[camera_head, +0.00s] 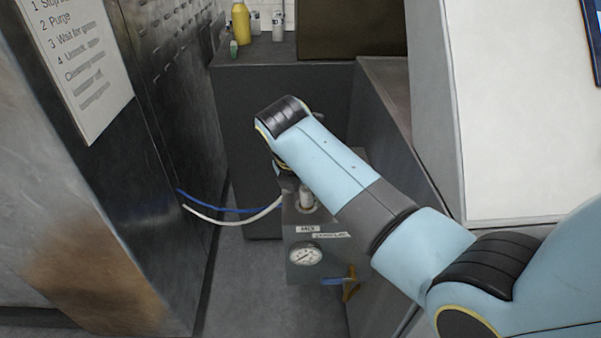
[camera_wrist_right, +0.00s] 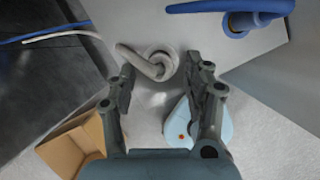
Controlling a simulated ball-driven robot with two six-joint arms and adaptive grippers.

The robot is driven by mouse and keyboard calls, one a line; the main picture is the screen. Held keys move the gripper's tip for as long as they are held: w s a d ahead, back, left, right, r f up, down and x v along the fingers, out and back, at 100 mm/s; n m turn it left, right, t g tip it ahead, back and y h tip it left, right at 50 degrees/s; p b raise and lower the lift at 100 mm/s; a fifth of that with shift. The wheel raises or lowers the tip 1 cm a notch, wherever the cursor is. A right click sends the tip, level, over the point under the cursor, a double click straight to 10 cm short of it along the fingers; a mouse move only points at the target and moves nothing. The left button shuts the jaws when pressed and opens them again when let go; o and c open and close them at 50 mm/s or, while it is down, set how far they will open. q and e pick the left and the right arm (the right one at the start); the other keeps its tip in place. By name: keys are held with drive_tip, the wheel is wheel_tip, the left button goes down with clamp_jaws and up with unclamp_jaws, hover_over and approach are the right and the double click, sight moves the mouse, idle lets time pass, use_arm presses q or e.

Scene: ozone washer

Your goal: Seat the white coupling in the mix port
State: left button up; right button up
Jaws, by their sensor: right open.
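In the right wrist view, a pale grey-white elbow-shaped piece (camera_wrist_right: 148,62) meets a round collar (camera_wrist_right: 166,54) on a light grey surface. I cannot tell which is the coupling or whether one is seated in the other. My right gripper (camera_wrist_right: 160,68) is open, its two fingers apart on either side just short of the piece, with nothing between them. In the head view, a short pale cylinder (camera_head: 306,196) stands upright on the grey box (camera_head: 303,234) with the MIX label. My left gripper is not in view.
A pressure gauge (camera_head: 305,255) and a blue valve handle (camera_head: 337,281) are on the box front. A white hose (camera_head: 232,220) and a blue hose (camera_head: 225,209) run in from the metal cabinet (camera_head: 105,200). A cardboard box (camera_wrist_right: 72,143) lies low in the wrist view.

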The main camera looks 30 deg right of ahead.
drive_tip(key=v, duration=0.9)
drive_tip(key=shift+f, duration=0.15)
